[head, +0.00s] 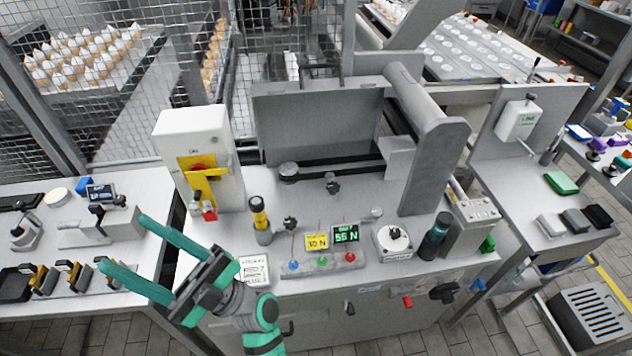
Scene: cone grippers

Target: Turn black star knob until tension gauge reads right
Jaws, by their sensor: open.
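My gripper (123,243) is at the lower left of the head view. Its two long teal fingers are spread wide and empty, pointing left over the gap between the left bench and the machine table. A black star knob (333,185) sits below the belt in the middle of the machine. A similar dark knob (290,224) is nearer my gripper, and a larger black one (443,292) is on the front panel. I cannot tell which is the task's knob. The gauge (345,233) shows green digits, apparently 55 N; a yellow tag (317,241) beside it seems to read 10 N.
A white box with a yellow-red switch (203,176) stands at the table's back left. A yellow-black cylinder (259,214), a white card (254,270), a white dial (394,238) and a dark bottle (436,236) crowd the front. A grey guard panel (318,125) stands behind the belt.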

